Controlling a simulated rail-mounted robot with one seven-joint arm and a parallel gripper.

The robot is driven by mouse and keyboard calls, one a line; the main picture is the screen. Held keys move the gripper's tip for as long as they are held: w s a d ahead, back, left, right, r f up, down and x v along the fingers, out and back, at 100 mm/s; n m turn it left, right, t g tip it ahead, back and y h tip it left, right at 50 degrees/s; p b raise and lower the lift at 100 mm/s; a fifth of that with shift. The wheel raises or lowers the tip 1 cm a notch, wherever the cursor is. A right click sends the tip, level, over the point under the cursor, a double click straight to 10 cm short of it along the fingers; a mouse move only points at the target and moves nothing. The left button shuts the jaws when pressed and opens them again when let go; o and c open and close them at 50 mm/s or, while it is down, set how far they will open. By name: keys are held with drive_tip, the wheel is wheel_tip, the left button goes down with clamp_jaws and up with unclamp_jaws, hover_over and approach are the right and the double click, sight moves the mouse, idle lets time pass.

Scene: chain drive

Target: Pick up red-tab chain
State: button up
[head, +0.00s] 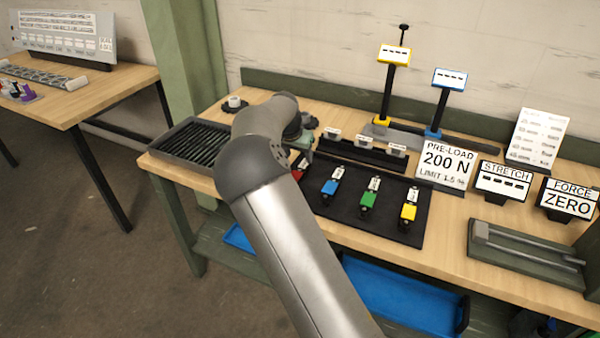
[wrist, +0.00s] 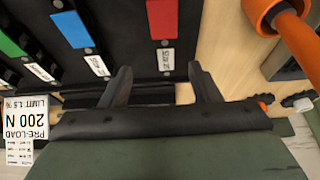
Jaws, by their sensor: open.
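The red-tab chain lies on the black mat (head: 335,218), at the left end of a row of tabbed chains. Its red tab (head: 299,173) is partly hidden behind my arm in the head view. In the wrist view the red tab (wrist: 162,18) is at the top centre, with a white label (wrist: 166,60) below it. My gripper (wrist: 160,70) is open, one finger on each side of that label, with nothing seen between the fingers in contact. Its height above the mat is hard to tell. In the head view my arm mostly hides the gripper.
Blue (head: 330,187), green (head: 368,200) and yellow (head: 409,211) tabs lie to the right on the mat. A ribbed dark tray (head: 190,143) is at left. An orange ringed part (wrist: 288,25) stands beside the gripper. The pre-load sign (head: 446,160) is behind the mat.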

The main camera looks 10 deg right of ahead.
drive_tip(key=x, duration=0.3)
drive_tip(key=shift+a+p+x, duration=0.2)
drive_tip(key=shift+p+x, duration=0.15)
drive_tip(key=shift+x, duration=0.55)
drive_tip(key=shift+a+p+x, duration=0.2)
drive_tip(key=shift+p+x, duration=0.2)
drive_tip(key=shift+x, duration=0.5)
drive_tip(key=shift+a+p+x, duration=0.2)
drive_tip(key=shift+p+x, duration=0.15)
drive_tip(key=shift+x, duration=0.55)
drive_tip(key=shift+f, duration=0.1)
clamp_jaws()
